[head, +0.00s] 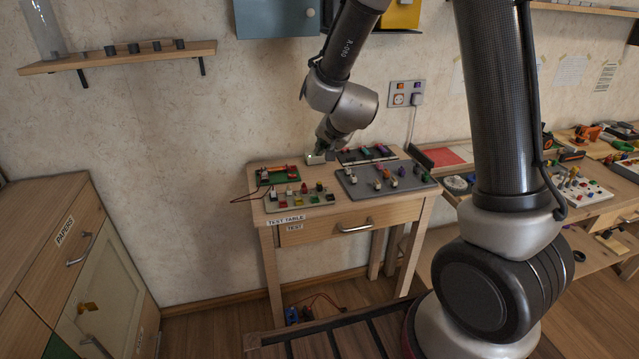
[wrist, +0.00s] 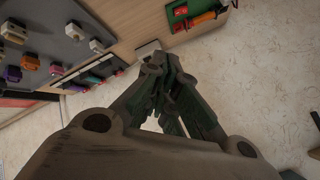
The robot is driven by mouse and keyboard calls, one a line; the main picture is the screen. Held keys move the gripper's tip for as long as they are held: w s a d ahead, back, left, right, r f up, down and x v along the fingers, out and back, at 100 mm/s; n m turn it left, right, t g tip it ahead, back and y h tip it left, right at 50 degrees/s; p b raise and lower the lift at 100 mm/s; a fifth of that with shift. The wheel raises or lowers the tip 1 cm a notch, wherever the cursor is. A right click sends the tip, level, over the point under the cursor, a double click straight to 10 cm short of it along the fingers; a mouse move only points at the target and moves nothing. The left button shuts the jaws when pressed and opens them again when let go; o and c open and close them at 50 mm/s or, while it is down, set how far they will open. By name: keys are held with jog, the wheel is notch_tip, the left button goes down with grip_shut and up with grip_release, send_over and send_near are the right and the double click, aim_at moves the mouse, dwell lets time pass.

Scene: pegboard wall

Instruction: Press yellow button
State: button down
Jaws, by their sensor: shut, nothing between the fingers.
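My gripper (head: 327,150) is over the back of the small test table (head: 345,236), beside a small pale box (head: 314,159). In the wrist view its fingers (wrist: 158,68) are together and empty, with the pale box (wrist: 148,48) just beyond the tips. A light board (head: 300,198) with several small coloured buttons and switches lies at the table's front left. The pieces are too small to single out the yellow button with certainty. The light board is not clearly seen in the wrist view.
A green board (head: 278,175) lies behind the light board; it also shows in the wrist view (wrist: 192,12). A grey board (head: 388,180) with several switches is on the right, with a dark board (head: 366,154) behind it. The wall stands close behind the table.

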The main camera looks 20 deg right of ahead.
jog(key=shift+a+f, duration=0.1)
jog(key=shift+f, duration=3.7)
jog(key=shift+f, duration=0.4)
jog(key=shift+f, duration=0.35)
jog(key=shift+r, duration=0.8)
notch_tip(320, 180, up, 5)
